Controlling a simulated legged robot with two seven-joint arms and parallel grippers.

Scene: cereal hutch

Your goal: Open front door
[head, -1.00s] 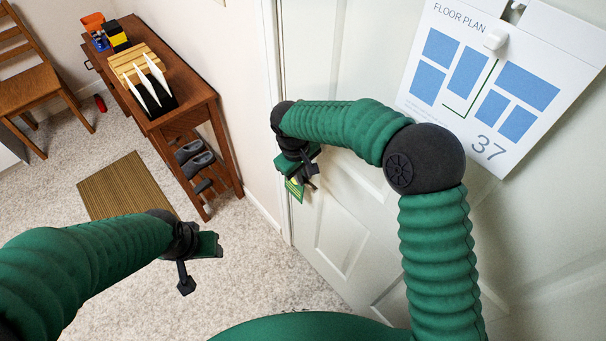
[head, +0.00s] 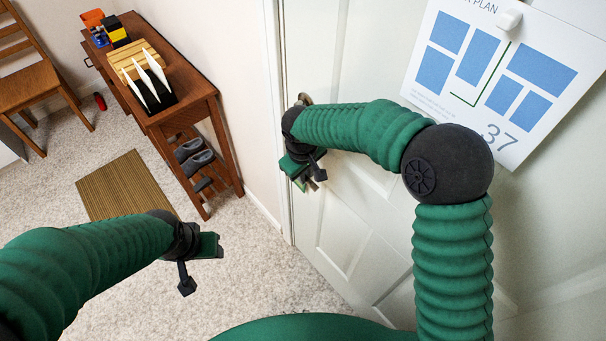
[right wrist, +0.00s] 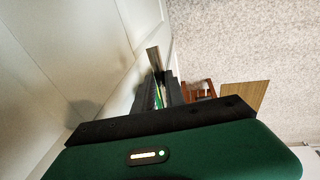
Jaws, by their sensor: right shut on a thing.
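The white panelled front door (head: 345,225) fills the right side of the head view and looks closed in its frame. A small metallic fitting, perhaps the door handle (head: 305,99), shows just above my right wrist and is mostly hidden. My right gripper (head: 311,181) is in front of the door, near its left edge, below that fitting. It is shut on a thin green card (head: 299,183), also seen between the dark fingers in the right wrist view (right wrist: 158,96). Contact between card and door cannot be told. My left gripper (head: 200,270) hangs apart over the carpet, empty, its fingers apart.
A floor plan sign (head: 490,75) marked 37 hangs on the door. A brown wooden side table (head: 190,105) with shoes below stands along the wall at left. A striped mat (head: 125,185) and a wooden chair (head: 35,88) are further left. Carpet before the door is clear.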

